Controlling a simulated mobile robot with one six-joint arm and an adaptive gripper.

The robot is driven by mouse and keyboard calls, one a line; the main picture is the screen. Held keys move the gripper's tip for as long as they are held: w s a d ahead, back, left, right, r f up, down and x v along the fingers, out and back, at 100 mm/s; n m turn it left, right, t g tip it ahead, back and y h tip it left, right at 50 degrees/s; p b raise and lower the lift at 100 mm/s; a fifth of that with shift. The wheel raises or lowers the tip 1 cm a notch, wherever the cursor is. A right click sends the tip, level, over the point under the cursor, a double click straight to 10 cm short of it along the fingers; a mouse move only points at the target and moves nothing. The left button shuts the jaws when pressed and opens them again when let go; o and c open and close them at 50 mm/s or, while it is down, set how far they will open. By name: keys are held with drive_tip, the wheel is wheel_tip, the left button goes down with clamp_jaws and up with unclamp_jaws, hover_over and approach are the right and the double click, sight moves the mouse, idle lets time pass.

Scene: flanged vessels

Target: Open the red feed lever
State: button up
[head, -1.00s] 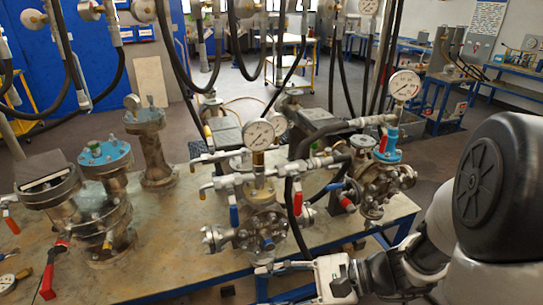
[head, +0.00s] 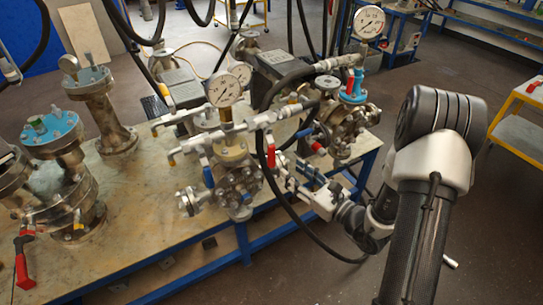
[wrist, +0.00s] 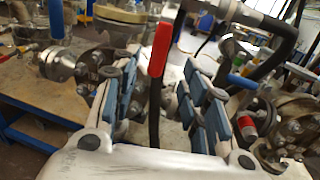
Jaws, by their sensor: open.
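The red lever (head: 270,152) hangs down from the pale pipework of the middle vessel in the head view. In the wrist view the red lever (wrist: 160,48) stands upright in the picture, in line with the gap between my fingers. My gripper (head: 294,174) is right beside it, at the front of the vessels. In the wrist view my gripper (wrist: 160,88) is open, with blue pads on both sides and nothing clamped. A black hose (wrist: 154,115) runs through the gap below the lever. I cannot tell whether a pad touches the lever.
A blue lever (head: 208,174) hangs left of the red one. A pressure gauge (head: 223,89) stands above the middle vessel. Another red lever (head: 22,270) is at far left.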

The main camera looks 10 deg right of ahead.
sight(274, 158)
drive_tip(key=b+x, duration=0.1)
drive_tip(key=x, duration=0.9)
drive_tip(key=shift+w+a, duration=0.15)
drive_tip(key=shift+w, duration=0.1)
drive_tip(key=shift+c, duration=0.6)
clamp_jaws()
